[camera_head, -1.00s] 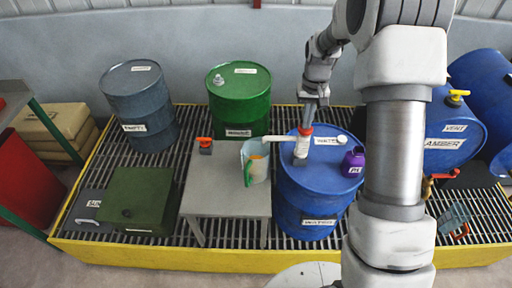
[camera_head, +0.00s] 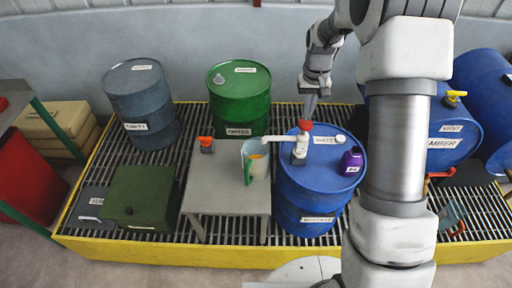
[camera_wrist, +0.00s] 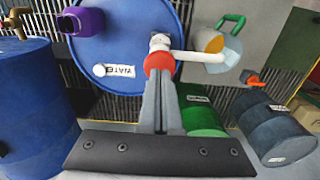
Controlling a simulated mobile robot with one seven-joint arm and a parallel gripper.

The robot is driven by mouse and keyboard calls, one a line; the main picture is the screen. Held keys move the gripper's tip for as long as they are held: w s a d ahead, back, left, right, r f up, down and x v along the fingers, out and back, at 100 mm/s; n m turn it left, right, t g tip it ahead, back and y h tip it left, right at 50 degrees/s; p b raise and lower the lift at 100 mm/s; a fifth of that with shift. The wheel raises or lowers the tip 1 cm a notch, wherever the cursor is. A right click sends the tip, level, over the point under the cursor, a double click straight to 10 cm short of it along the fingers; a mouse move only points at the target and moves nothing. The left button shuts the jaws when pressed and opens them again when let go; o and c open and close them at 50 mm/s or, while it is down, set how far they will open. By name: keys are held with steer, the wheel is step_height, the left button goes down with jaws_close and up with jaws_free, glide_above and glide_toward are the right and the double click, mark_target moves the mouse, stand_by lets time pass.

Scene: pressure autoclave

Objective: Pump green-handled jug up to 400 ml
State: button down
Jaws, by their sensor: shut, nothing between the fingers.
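The jug (camera_head: 256,160) is pale and translucent with a green handle (camera_head: 248,172). It stands upright on a grey table (camera_head: 228,194). Orange-tan colour shows inside it, but I cannot read a level. A white pump with a red knob (camera_head: 305,126) stands on the blue drum (camera_head: 308,205) labelled WATER. Its white spout (camera_head: 273,138) points left, its end over the jug. My gripper (camera_head: 306,119) is shut and empty, pointing down at the red knob. In the wrist view the fingertips (camera_wrist: 158,77) overlap the knob (camera_wrist: 158,62); I cannot tell whether they touch it.
A purple container (camera_head: 352,159) and a white cap (camera_head: 341,139) sit on the drum top. A green drum (camera_head: 240,103) and a grey-blue drum (camera_head: 142,105) stand behind. A red-orange valve (camera_head: 206,143) is at the table's back left. Blue drums lie at right.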

mark_target(306, 123)
steer(key=shift+f, duration=0.1)
steer(key=shift+f+b, duration=1.65)
steer(key=shift+f, duration=0.7)
steer(key=shift+r, duration=0.25)
steer(key=shift+r+p, duration=1.6)
steer(key=shift+r, duration=0.6)
steer(key=shift+r, duration=0.1)
step_height(306, 123, up, 5)
steer(key=p, duration=0.3)
steer(key=shift+r+p, duration=0.4)
steer(key=shift+p, duration=0.05)
